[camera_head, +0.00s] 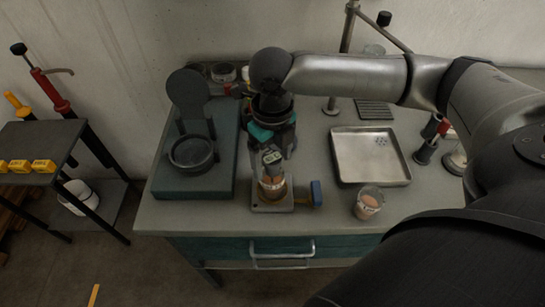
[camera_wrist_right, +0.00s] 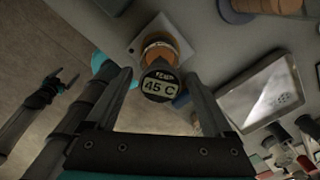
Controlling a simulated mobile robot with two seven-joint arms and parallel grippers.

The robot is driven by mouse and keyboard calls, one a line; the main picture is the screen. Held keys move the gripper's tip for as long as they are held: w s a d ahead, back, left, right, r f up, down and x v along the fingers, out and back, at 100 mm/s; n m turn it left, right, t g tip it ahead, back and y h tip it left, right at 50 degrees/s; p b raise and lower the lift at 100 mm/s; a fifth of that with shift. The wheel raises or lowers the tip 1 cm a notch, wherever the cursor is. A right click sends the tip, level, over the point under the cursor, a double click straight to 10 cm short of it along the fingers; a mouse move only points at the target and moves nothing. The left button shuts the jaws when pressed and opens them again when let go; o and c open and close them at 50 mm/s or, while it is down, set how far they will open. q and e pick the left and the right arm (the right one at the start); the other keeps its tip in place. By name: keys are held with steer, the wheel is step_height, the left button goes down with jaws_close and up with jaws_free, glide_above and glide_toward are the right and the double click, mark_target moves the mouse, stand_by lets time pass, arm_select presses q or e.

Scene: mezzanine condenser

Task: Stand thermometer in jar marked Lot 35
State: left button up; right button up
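The thermometer, with a black head and a pale display reading 45 C (camera_wrist_right: 160,86), stands upright between the spread fingers of my right gripper (camera_wrist_right: 162,80). Clear gaps show on both sides of its head. In the head view the thermometer (camera_head: 271,158) is over a jar (camera_head: 272,187) with brownish contents and a pale label; the head hides how deep its stem sits. My right gripper (camera_head: 271,148) points down above that jar. Another labelled jar (camera_head: 368,203) with pinkish contents stands right. I cannot read either label. My left gripper (camera_wrist_right: 62,80) shows open and empty in the wrist view.
The first jar stands on a grey plate with a blue knob (camera_head: 316,194). A metal tray (camera_head: 371,158) lies right, a teal-based device with a round dark cup (camera_head: 192,153) left. Dark-and-red tools (camera_head: 430,140) stand beyond the tray. The bench's front strip is clear.

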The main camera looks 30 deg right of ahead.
step_height(320, 180, up, 15)
steer(key=shift+r+p, duration=0.15)
steer(key=shift+p, duration=1.05)
